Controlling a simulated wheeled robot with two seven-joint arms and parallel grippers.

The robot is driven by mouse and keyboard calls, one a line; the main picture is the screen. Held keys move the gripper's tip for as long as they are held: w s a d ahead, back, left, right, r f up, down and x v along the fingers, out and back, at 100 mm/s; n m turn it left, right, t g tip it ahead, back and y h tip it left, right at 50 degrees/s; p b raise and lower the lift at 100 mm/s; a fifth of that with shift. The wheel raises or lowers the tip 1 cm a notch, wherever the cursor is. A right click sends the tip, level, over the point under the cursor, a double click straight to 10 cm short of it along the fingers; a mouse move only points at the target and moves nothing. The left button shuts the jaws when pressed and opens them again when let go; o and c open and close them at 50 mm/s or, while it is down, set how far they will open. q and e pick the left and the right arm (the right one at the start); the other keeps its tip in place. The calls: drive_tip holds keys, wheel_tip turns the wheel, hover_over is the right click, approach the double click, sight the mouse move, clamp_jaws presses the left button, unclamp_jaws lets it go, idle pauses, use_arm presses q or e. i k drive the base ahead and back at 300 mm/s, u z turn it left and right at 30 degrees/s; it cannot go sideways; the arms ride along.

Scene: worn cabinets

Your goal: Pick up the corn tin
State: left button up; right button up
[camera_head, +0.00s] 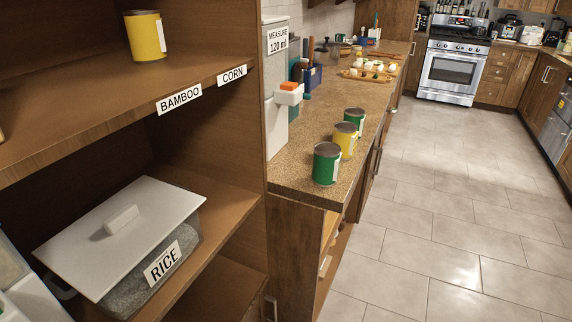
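No tin has a name I can read. A yellow tin (145,38) with a pale label stands upright on the upper shelf at the left, behind the shelf-edge labels BAMBOO (180,99) and CORN (232,75). Another yellow tin (345,141) stands on the counter between a near green tin (326,166) and a far green tin (354,117). All three counter tins are upright near the counter's right edge. Neither of my grippers is in view.
A lidded bin (121,243) labelled RICE fills much of the lower shelf. A white measure dispenser (278,90) stands at the counter's left. Farther back is a chopping board (369,75) with food. The tiled floor (450,210) right of the counter is clear.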

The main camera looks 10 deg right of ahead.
sight(346, 133)
drive_tip(key=z, duration=0.95)
drive_tip(key=i, duration=0.8)
drive_tip(key=u, duration=0.2)
